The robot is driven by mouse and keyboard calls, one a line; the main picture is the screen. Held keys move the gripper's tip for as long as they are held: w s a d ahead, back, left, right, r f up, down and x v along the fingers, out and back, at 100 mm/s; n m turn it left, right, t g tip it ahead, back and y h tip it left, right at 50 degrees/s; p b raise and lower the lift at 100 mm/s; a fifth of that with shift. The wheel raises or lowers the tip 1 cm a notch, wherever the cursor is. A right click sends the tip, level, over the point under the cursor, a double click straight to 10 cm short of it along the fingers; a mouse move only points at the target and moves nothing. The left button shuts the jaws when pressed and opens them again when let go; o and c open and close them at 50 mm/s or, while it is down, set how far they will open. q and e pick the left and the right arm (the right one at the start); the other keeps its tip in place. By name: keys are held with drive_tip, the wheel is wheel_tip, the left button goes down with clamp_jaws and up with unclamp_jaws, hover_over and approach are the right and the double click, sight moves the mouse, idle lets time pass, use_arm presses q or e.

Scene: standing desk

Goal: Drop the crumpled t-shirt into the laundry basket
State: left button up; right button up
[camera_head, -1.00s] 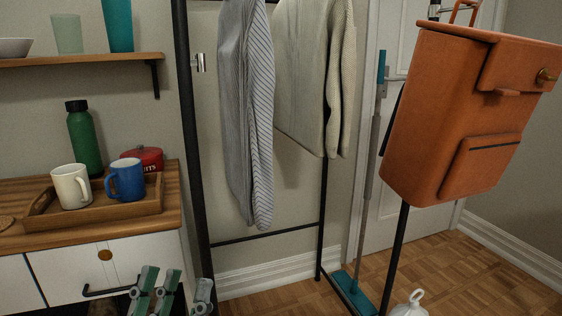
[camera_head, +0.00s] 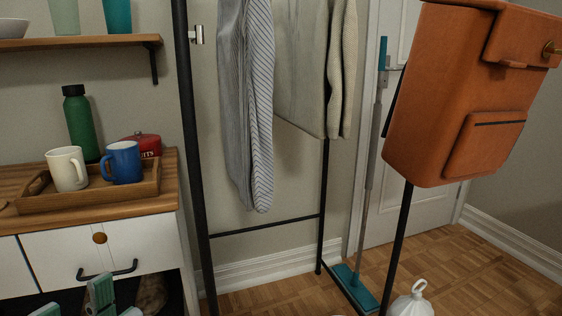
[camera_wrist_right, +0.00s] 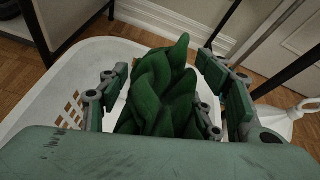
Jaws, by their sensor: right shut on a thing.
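The crumpled dark green t-shirt (camera_wrist_right: 160,95) shows in the right wrist view, bunched between the fingers of my right gripper (camera_wrist_right: 165,88), which is shut on it. The white laundry basket (camera_wrist_right: 70,72), with slots in its wall, is below and behind the shirt in that view. The shirt and gripper hide much of its opening. The shirt's lower end is hidden. In the head view, green finger parts of my left gripper (camera_head: 100,295) show at the bottom left edge, partly cut off. My right gripper, the shirt and the basket are out of the head view.
A black clothes rack (camera_head: 198,200) holds hanging garments and an orange backpack (camera_head: 440,110). A tray (camera_head: 100,198) with two mugs sits on the cabinet (camera_head: 80,245) at left.

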drive_tip(key=shift+f+b, duration=0.55)
drive_tip(key=shift+f, duration=0.25)
drive_tip(key=o, duration=1.3)
drive_tip(key=shift+o, duration=0.2)
drive_tip(key=v, duration=1.2)
